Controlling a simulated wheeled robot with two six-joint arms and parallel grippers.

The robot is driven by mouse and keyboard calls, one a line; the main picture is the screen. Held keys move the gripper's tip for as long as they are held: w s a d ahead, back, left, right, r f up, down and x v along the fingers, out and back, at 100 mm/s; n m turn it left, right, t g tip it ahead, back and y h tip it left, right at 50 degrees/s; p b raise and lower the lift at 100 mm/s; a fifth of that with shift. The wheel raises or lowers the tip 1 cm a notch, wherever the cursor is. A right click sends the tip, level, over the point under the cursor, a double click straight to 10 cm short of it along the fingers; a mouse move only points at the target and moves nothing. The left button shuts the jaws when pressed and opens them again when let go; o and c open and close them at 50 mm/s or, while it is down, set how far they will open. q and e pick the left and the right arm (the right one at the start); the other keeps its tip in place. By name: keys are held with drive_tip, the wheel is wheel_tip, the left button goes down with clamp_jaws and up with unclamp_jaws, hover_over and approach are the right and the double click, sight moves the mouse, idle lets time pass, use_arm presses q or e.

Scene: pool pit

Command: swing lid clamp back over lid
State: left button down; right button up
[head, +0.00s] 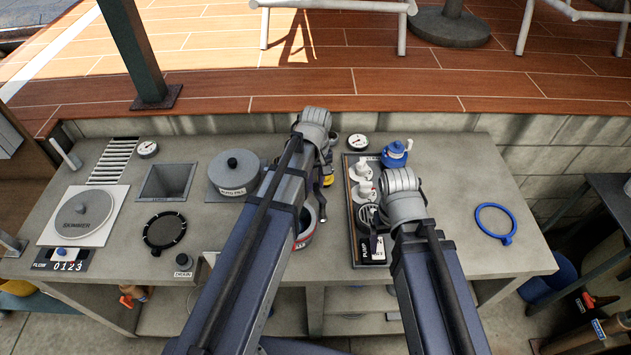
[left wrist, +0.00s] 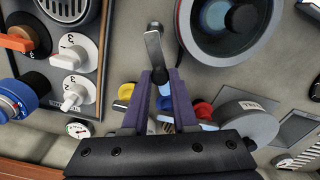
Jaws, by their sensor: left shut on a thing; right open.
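My left gripper (head: 323,195) is shut on a narrow metal lever, which looks like the lid clamp (left wrist: 153,45); its flat grey end sticks out past the fingers. The left fingers also show in the left wrist view (left wrist: 162,85). Beside the clamp is a round pot (head: 306,240) with a label on its side, mostly hidden by my left arm in the head view. In the left wrist view, its round top (left wrist: 185,28) has a dark knob, probably the lid (left wrist: 240,18), at its middle. My right gripper (head: 376,238) is open over the control panel.
A grey Auto Fill lid (head: 233,163), a square opening (head: 166,180), a black ring (head: 163,230) and a Skimmer cover (head: 83,215) lie left. A blue ring (head: 495,222) lies right, with bare counter around it.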

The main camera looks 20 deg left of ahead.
idle(0.9)
use_arm(q)
drive_tip(key=shift+s+a+n, duration=0.1)
drive_tip(key=shift+s+n, duration=0.7)
drive_tip(key=shift+n, duration=1.7)
drive_tip(key=shift+s+a+n, duration=0.1)
drive_tip(key=shift+s+n, duration=0.75)
drive_tip(key=shift+n, duration=1.65)
drive_tip(key=shift+s+a+n, duration=0.1)
drive_tip(key=shift+s+n, duration=0.7)
drive_tip(key=shift+n, duration=1.7)
drive_tip(key=c, duration=0.7)
unclamp_jaws()
wheel_tip(320, 180, up, 8)
drive_tip(key=p, duration=0.7)
drive_tip(key=shift+f+p, duration=0.1)
drive_tip(key=shift+p, duration=0.3)
